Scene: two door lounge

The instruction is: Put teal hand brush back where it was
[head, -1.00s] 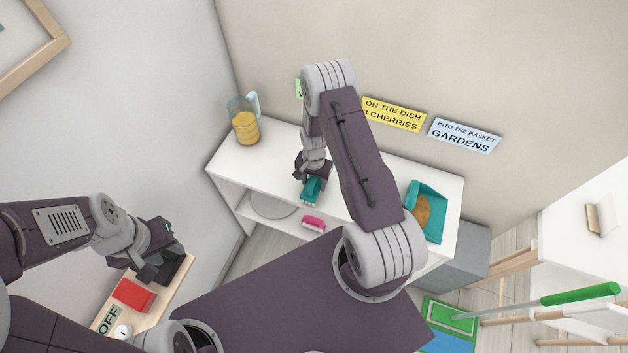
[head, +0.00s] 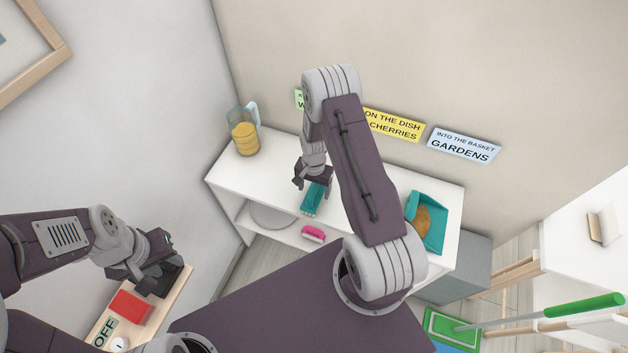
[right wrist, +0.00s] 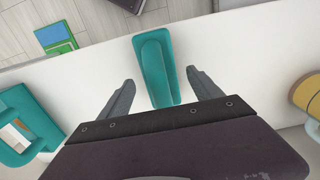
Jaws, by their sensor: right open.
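The teal hand brush (head: 313,199) lies on the white shelf top (head: 282,178), near its front edge. In the right wrist view the brush (right wrist: 157,68) lies between and just beyond the two fingers. My right gripper (right wrist: 161,88) is open around it, with a gap on both sides. In the head view my right gripper (head: 312,180) is over the back end of the brush. My left gripper (head: 165,275) is at the lower left, near a small wooden shelf; its fingers are too dark to make out.
A jug with yellow contents (head: 244,137) stands at the shelf's left end. A teal dustpan (head: 433,236) with something brown in it is at the right end. A pink brush (head: 313,234) is on the lower level. A red box (head: 130,305) is near my left gripper.

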